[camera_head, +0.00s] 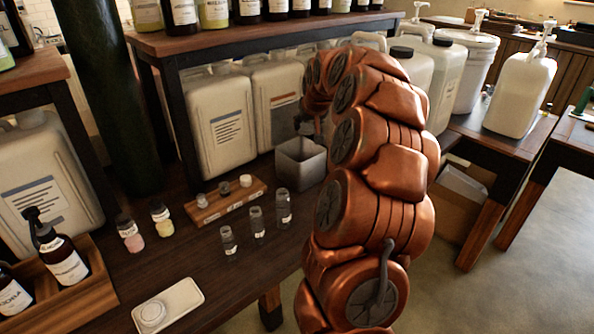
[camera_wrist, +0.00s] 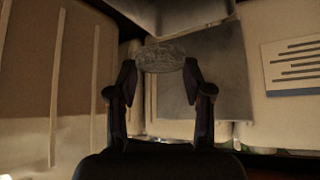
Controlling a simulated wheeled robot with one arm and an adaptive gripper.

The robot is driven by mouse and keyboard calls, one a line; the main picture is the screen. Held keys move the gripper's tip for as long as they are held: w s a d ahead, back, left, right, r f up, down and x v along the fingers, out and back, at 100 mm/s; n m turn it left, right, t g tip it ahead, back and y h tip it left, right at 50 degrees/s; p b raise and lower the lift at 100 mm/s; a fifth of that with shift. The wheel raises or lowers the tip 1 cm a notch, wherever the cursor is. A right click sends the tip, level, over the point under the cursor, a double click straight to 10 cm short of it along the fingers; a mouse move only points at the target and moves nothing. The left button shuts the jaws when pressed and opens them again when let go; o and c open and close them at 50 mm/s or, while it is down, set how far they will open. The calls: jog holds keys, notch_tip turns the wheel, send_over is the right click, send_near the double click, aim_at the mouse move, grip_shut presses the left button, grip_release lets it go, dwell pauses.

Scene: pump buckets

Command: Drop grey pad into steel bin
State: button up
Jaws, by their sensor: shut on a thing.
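The grey pad (camera_wrist: 163,57) is a round, rough-looking disc between the two fingertips of my gripper (camera_wrist: 161,72) in the wrist view. My gripper is shut on it. In the head view my gripper (camera_head: 306,124) is a small dark shape just above the back of the steel bin, partly behind my copper arm. The steel bin (camera_head: 297,166) is an open grey square box on the dark wooden table. In the wrist view a grey surface, likely the bin (camera_wrist: 226,85), lies beyond and to the right of the pad. The pad is not clear in the head view.
Large white canisters (camera_head: 222,124) stand behind the bin under a wooden shelf (camera_head: 250,32). A small wooden rack (camera_head: 225,203) with little jars is left of the bin. Several small bottles (camera_head: 257,222) stand in front. A white scale (camera_head: 168,306) lies front left.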

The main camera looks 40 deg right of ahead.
notch_tip(320, 180, down, 6)
jog(key=shift+r+b, duration=0.1)
jog(key=shift+b, duration=0.6)
jog(key=o, duration=1)
jog(key=v, duration=1.2)
